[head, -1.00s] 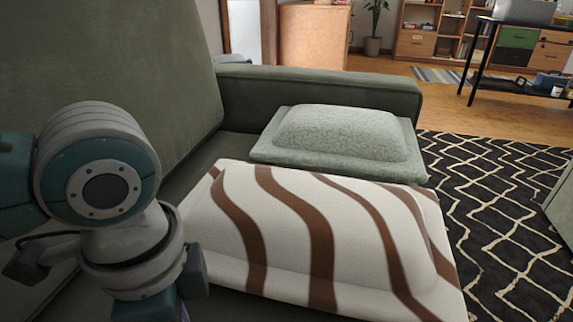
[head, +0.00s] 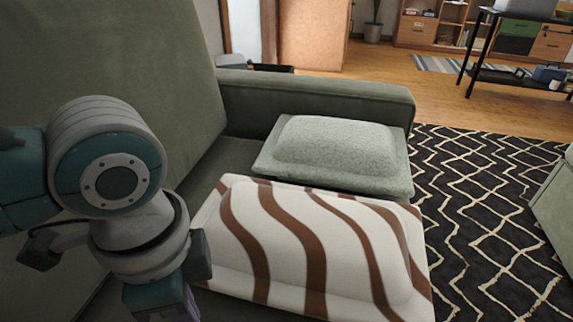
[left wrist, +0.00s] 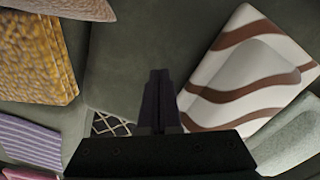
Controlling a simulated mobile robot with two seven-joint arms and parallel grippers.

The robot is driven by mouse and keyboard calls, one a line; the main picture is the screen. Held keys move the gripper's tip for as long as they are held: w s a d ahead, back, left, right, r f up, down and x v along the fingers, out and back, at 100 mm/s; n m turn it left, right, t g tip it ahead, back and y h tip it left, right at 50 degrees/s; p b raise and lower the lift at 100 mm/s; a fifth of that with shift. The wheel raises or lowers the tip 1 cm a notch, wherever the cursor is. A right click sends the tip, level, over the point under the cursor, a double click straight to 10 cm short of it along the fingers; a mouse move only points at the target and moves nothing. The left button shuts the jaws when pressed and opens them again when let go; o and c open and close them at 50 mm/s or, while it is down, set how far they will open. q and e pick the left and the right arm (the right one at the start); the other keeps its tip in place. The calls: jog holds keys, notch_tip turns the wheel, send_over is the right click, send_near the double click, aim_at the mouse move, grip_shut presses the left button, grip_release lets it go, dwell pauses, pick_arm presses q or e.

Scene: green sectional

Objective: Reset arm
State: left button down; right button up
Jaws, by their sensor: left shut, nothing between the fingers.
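My left gripper (left wrist: 158,76) shows in the left wrist view with its dark fingers together and nothing between them. It points out over the green sofa seat (left wrist: 140,45). In the head view my left arm comes in from the left, in front of the sofa back (head: 95,50). The gripper's fingertips are cut off at the bottom of that view. My right gripper is in neither view.
A brown-and-white striped pillow (head: 335,250) lies just right of my left arm, with a pale green pillow (head: 335,150) behind it. The sofa arm (head: 320,96) is beyond. A black patterned rug (head: 480,210) lies right. A yellow patterned cushion (left wrist: 35,60) shows in the wrist view.

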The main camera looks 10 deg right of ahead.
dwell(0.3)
pick_arm(q)
jog(key=s+d+r+n+h+p, duration=0.2)
jog(key=s+d+r+p, duration=0.15)
jog(key=r+p, duration=0.45)
jog(key=s+d+r+n+h+p, duration=0.1)
jog(key=s+d+r+h+p, duration=0.2)
jog(key=r+p, duration=0.5)
jog(key=s+a+r+n+t+y+p, duration=0.25)
jog(key=a+r+n+p, duration=0.35)
jog(key=a+r+p, duration=0.45)
jog(key=s+a+r+n+t+y+p, duration=0.15)
jog(key=s+a+r+n+p, duration=0.5)
jog(key=r, duration=0.75)
notch_tip(320, 180, up, 34)
jog(key=w+m+p, duration=0.1)
jog(key=w+p, duration=0.1)
jog(key=p, duration=3.4)
jog(key=shift+w+d+r+y+p, duration=0.2)
jog(key=shift+w+d+y+p, duration=0.05)
jog(key=shift+y+p, duration=0.15)
jog(key=shift+m, duration=0.25)
